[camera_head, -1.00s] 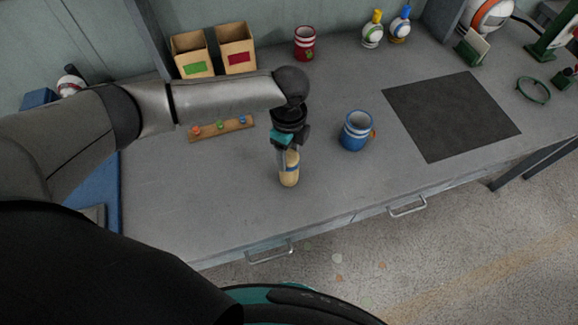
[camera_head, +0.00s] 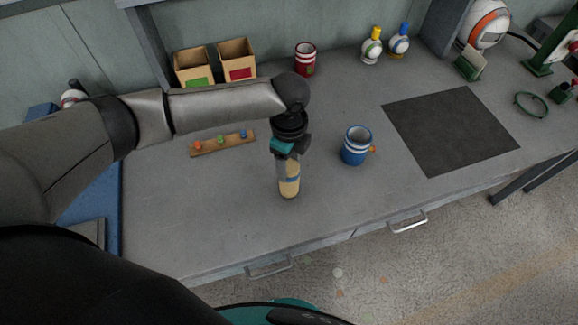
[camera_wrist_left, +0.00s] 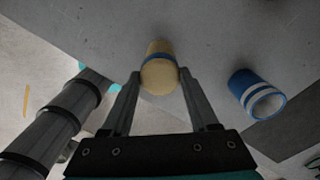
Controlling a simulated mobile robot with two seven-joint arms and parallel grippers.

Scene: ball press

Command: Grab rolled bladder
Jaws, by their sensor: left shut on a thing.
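The rolled bladder (camera_head: 289,186) is a small tan roll with a blue band, near the front middle of the bench in the head view. It also shows between my fingers in the left wrist view (camera_wrist_left: 159,75). My left gripper (camera_head: 288,172) points down and is shut on the bladder, one finger on each side of it. I cannot tell whether the bladder touches the bench. My right gripper is not in view.
A blue striped mug (camera_head: 356,146) stands just right of the left gripper. A wooden strip with colored pegs (camera_head: 222,144) lies to the left. Two cardboard boxes (camera_head: 238,60) and a red cup (camera_head: 305,60) stand at the back. A dark mat (camera_head: 450,130) lies at right.

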